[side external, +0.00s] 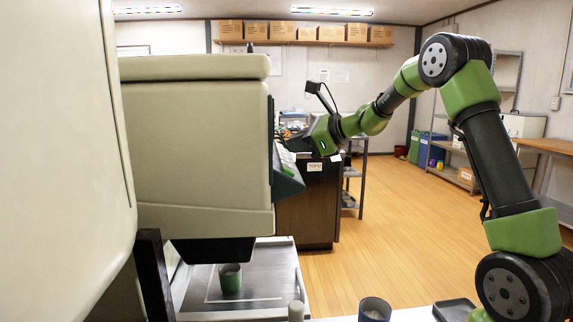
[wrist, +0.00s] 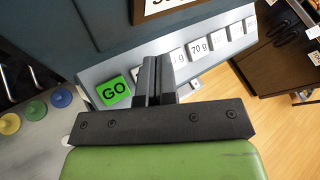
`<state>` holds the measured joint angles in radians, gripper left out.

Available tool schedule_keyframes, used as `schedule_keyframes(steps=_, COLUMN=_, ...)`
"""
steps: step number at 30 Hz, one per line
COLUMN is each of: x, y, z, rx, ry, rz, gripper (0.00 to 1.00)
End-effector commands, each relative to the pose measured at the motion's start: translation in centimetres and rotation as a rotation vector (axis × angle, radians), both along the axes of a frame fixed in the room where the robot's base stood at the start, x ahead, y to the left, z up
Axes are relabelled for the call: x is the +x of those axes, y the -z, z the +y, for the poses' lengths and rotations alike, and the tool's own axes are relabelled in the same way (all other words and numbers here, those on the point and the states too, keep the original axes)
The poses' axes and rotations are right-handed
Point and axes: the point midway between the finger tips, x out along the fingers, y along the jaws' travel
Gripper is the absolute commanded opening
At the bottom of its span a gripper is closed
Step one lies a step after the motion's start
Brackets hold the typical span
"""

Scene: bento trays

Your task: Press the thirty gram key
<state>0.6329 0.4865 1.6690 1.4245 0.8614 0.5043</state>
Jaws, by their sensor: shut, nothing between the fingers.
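The key panel (wrist: 100,70) of the machine crosses the wrist view, with a row of keys. The green GO key (wrist: 113,91) is left of my fingers. The white 70 g key (wrist: 200,48) and further white keys (wrist: 236,32) lie to the right. No key legibly reads thirty grams; my fingers cover part of the row between GO and 70 g. My gripper (wrist: 155,62) is shut and empty, its tips over that stretch; I cannot tell if they touch. In the side view the machine (side external: 195,140) has its sloped panel (side external: 287,178) facing my wrist.
A green cup (side external: 230,279) stands on the metal tray under the machine. Another cup (side external: 374,310) and a dark tray (side external: 453,309) are at the front. A dark cabinet (side external: 308,205) stands behind. Yellow, green and blue discs (wrist: 36,110) lie at left in the wrist view.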

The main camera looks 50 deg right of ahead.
Motion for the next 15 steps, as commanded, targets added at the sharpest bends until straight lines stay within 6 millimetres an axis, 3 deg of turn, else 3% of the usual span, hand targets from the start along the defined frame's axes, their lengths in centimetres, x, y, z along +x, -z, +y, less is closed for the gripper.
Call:
schedule_keyframes(steps=9, x=-1.1, y=-2.8, z=-1.2, rx=-0.002, ry=0.001, rz=-0.001, gripper=0.00)
schedule_keyframes(steps=15, x=-1.4, y=-3.4, z=-1.4, rx=-0.001, ry=0.002, rz=0.001, gripper=0.00)
